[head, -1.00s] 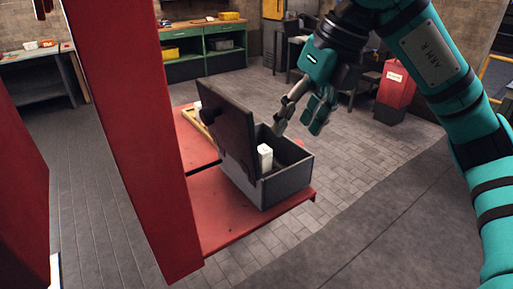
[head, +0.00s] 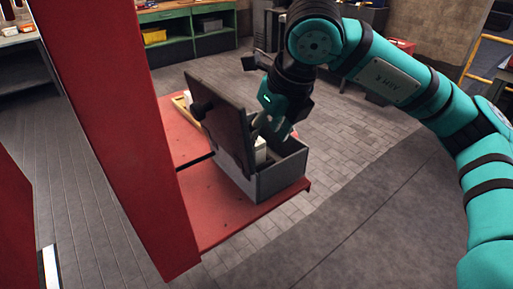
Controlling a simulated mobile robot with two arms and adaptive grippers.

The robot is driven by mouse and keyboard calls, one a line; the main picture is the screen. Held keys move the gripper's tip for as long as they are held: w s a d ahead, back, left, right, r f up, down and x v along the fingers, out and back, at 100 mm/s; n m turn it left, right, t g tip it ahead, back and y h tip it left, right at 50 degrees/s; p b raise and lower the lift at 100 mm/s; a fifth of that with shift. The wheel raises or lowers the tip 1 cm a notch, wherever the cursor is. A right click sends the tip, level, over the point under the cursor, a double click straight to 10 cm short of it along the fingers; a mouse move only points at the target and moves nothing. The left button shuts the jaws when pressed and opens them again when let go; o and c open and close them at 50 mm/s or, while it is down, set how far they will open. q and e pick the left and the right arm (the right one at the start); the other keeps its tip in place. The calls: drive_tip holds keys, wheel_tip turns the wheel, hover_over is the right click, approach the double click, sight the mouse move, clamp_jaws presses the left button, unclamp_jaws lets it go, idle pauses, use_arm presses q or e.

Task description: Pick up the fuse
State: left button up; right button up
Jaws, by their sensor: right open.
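A white fuse (head: 260,150) stands inside a grey box (head: 280,178) with a dark raised lid (head: 218,122). The box rests on a red platform (head: 222,205). My right gripper (head: 270,132) is open and points down into the box, right at the fuse. It covers part of the fuse, and I cannot tell whether the fingers touch it. The lower part of the fuse is hidden by the box wall. My left gripper is not in view.
A red post (head: 110,130) stands close on the left. A yellow object (head: 184,108) lies behind the lid on the platform. A green workbench (head: 190,40) stands at the back. The floor to the right of the platform is clear.

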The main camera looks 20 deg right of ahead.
sight(258, 141)
drive_tip(key=shift+w+a+f+p, duration=0.15)
drive_tip(key=shift+w+f+p, duration=0.2)
drive_tip(key=shift+w+f, duration=0.05)
drive_tip(key=x, duration=0.1)
drive_tip(key=p+x, duration=0.1)
drive_tip(key=x, duration=0.1)
drive_tip(key=shift+w+a+f, duration=0.1)
drive_tip(key=shift+w+f, duration=0.05)
drive_tip(key=shift+w, duration=0.35)
drive_tip(key=shift+w+f, duration=0.1)
drive_tip(key=shift+f, duration=0.25)
drive_tip(key=shift+c, duration=0.3)
clamp_jaws()
